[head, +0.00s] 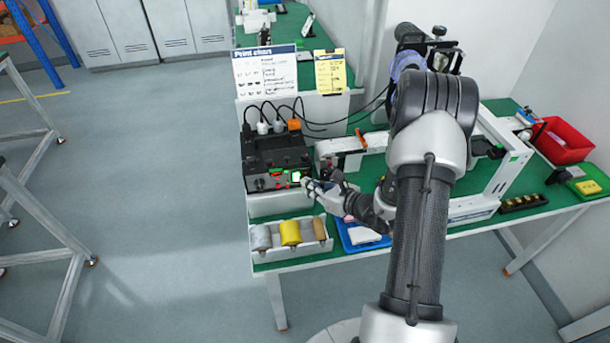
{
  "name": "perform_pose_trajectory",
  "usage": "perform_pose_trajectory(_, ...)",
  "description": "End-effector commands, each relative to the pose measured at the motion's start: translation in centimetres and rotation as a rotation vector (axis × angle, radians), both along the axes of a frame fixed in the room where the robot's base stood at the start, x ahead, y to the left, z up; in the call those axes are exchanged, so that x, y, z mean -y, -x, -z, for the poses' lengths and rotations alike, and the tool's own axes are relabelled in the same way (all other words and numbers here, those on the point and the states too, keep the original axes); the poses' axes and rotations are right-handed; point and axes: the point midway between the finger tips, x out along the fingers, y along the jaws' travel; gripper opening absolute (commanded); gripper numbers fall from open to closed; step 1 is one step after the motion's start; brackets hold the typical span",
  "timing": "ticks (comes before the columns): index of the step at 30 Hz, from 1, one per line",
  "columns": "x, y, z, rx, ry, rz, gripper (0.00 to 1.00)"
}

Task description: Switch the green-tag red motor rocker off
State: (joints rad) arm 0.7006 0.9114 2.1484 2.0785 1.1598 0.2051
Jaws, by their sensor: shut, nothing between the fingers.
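A black control box (277,160) stands on a white block at the left end of the green bench. Its front panel carries dark knobs, small red parts (284,179) and a bright green-and-white lit part (295,177). The parts are too small to tell which is the green-tag red motor rocker or how it is set. My gripper (307,184) is shut and empty, with its fingertips at the right end of this panel, just right of the lit part. I cannot tell whether they touch the panel. The gripper hides part of the panel's right end.
A white tray with grey, yellow and tan rolls (290,233) stands below the box. A blue tray (361,236) lies under my wrist. A white frame (507,170) stands to the right, with a red bin (564,141) beyond. Cables rise behind the box.

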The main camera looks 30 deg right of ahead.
Motion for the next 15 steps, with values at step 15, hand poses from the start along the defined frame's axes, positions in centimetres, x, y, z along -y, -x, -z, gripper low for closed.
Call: perform_pose_trajectory(15,-0.29,1.08,0.21,0.0,-0.001,0.0,0.0)
